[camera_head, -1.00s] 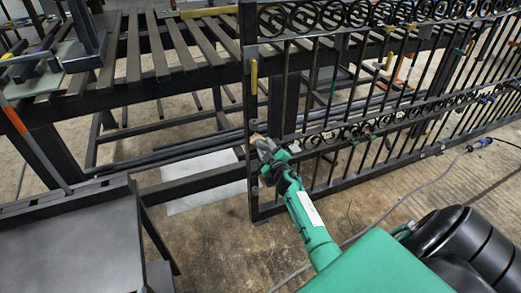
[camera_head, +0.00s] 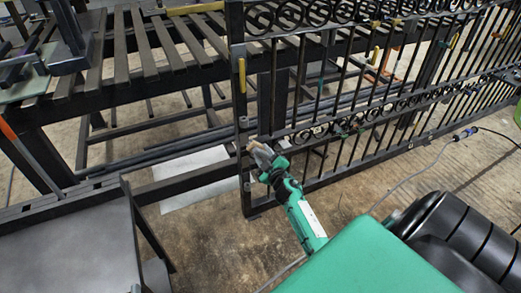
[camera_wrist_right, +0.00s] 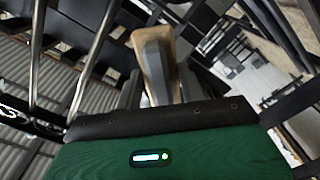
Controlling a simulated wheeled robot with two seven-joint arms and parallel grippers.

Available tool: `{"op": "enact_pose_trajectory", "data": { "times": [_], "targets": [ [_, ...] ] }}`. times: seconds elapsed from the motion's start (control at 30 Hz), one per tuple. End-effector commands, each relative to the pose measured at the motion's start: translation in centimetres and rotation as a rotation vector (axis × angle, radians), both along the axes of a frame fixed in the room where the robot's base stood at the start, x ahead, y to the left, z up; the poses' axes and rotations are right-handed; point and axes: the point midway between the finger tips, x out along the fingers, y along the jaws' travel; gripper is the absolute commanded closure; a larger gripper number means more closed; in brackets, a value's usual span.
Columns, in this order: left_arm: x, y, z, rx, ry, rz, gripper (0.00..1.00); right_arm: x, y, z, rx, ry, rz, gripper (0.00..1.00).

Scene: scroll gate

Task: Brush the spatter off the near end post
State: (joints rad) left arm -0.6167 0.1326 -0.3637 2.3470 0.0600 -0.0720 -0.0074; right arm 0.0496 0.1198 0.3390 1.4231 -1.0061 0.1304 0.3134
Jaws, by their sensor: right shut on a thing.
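The near end post (camera_head: 237,108) is the dark upright at the left end of the scrolled gate (camera_head: 345,112) in the head view. My right gripper (camera_head: 262,158) is at the post's lower half, shut on a tan, brush-like tool (camera_head: 251,146). The tool's tip overlaps the post; I cannot tell if it touches. In the right wrist view the tool (camera_wrist_right: 155,62) shows as a grey block with tan edges, standing out from the jaws. No spatter can be made out on the post. My left gripper is not in view.
A slatted steel bench (camera_head: 150,45) stands behind the gate. A dark table (camera_head: 75,245) fills the lower left. A yellow clamp (camera_head: 242,75) sits on the post's upper part. A cable (camera_head: 410,178) lies on the floor at right. Open floor lies before the gate.

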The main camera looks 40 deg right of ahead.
Motion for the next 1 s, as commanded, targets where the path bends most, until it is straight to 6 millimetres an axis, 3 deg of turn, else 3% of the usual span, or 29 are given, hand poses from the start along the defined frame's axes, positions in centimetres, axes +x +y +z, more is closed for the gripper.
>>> {"op": "enact_pose_trajectory", "data": {
  "times": [0.37,0.73,1.0],
  "targets": [
    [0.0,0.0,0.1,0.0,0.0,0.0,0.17,-0.3,0.1,0.1,0.0,-0.001,0.0,0.79],
    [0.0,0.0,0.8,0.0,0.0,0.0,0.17,-2.9,0.7,0.1,0.0,0.0,0.0,0.79],
    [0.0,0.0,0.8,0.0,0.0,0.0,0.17,-3.1,0.8,0.1,0.0,-0.001,0.0,0.79]
  ]
}}
